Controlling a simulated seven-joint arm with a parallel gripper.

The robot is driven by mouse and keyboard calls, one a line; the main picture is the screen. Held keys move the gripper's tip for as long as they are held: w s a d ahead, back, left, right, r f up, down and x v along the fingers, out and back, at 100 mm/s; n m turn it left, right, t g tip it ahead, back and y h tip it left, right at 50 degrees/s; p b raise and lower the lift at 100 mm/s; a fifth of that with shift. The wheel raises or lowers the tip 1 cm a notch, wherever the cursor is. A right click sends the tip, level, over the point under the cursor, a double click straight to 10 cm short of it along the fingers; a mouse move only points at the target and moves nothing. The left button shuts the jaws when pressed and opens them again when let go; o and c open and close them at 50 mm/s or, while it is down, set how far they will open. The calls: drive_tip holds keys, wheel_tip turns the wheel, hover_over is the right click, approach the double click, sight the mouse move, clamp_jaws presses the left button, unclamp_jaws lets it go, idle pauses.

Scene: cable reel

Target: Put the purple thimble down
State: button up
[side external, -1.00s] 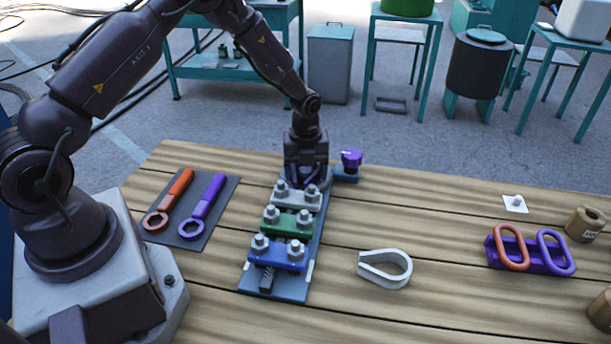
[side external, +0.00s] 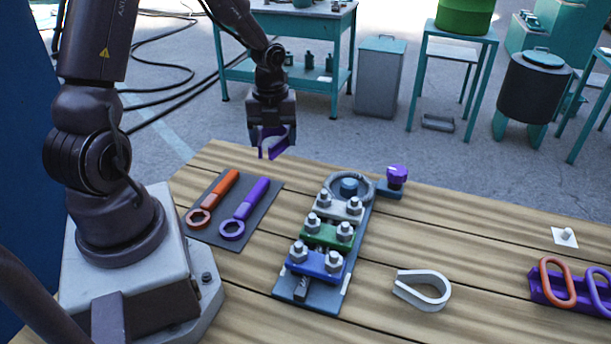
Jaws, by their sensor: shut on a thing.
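My gripper (side external: 272,128) is in the air beyond the back edge of the wooden table, left of the blue clamp plate. The gripper partly hides the thimble. The blue plate (side external: 291,301) lies on the table with three clamps, in grey, green and blue, fitted with bolts and nuts. At its far end a grey cable loop (side external: 338,179) goes around a blue round post (side external: 349,187).
An orange wrench (side external: 222,190) and a purple wrench (side external: 250,200) lie on a dark mat. A grey thimble (side external: 436,289) lies right of the plate. A purple knob (side external: 397,173) stands behind it. An orange and a purple ring stand in a purple rack (side external: 543,291) at right.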

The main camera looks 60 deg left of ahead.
drive_tip(key=s+d, duration=0.2)
drive_tip(key=s, duration=0.1)
drive_tip(key=m, duration=0.1)
hover_over(306, 175)
wheel_tip(306, 175, down, 11)
drive_tip(key=shift+s+r, duration=0.1)
drive_tip(key=shift+s, duration=0.05)
drive_tip(key=shift+f, duration=1.65)
drive_tip(key=shift+f, duration=0.2)
drive_tip(key=o, duration=1)
drive_tip(key=shift+r, duration=0.1)
